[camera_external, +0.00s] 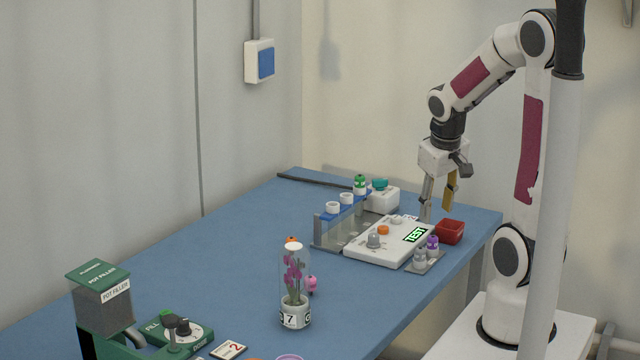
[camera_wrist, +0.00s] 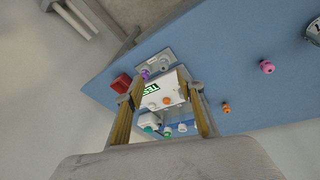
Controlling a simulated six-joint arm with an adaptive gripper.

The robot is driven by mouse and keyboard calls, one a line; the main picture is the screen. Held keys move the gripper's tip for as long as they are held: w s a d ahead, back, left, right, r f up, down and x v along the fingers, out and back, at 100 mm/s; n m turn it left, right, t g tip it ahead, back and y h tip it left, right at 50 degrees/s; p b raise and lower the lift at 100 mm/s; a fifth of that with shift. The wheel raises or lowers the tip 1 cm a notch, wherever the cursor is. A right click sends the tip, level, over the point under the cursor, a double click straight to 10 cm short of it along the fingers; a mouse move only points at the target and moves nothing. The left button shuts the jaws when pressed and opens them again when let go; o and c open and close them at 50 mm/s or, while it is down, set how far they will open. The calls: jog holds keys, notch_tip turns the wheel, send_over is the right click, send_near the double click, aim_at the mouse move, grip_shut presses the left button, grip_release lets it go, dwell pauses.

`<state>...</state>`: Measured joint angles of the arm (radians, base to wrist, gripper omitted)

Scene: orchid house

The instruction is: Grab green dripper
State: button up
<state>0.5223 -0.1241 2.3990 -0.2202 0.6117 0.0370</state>
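A green-capped dripper (camera_external: 360,184) stands upright at the far end of a blue-topped rack (camera_external: 322,229), beside two white-capped tubes. In the wrist view, small green and white tops (camera_wrist: 167,131) show low between my fingers, too small to tell apart surely.
A white container with a teal top (camera_external: 380,187) stands close behind the dripper. A red box (camera_external: 450,231) and a holder with purple (camera_external: 432,243) and grey drippers lie right of the device. A glass-covered orchid (camera_external: 294,288) stands nearer. The table's left middle is clear.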

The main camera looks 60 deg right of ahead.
aim_at(364, 178)
jog(key=w+d+f+t, duration=0.1)
jog(key=w+d+f, duration=0.2)
jog(key=d, duration=0.3)
jog(key=w+d+f+t+h, duration=0.1)
jog(key=w+d+f, duration=0.2)
jog(key=d, duration=0.4)
jog(key=w+d+f+t, duration=0.2)
jog(key=w+d+f, duration=0.2)
jog(key=d, duration=0.3)
jog(key=shift+f+h, duration=0.3)
jog(key=shift+f, duration=0.35)
jog(key=w+t, duration=0.1)
jog(key=w, duration=0.1)
jog(key=w+r+n+t, duration=0.1)
jog(key=w, duration=0.1)
jog(key=w+t, duration=0.1)
jog(key=w, duration=0.1)
jog(key=shift+a+r+n+t+y, duration=0.2)
jog(key=shift+n+t+y, duration=0.1)
jog(key=shift+y, duration=0.1)
jog(key=w+a+r+n+t+y, duration=0.1)
jog(key=w+a+r+t, duration=0.2)
jog(key=w+r, duration=0.2)
jog(key=shift+w+r+t, duration=0.2)
jog(key=shift+r+t, duration=0.2)
jog(key=shift+r, duration=0.5)
jog(key=shift+x, duration=1.25)
jog(key=shift+w, duration=0.1)
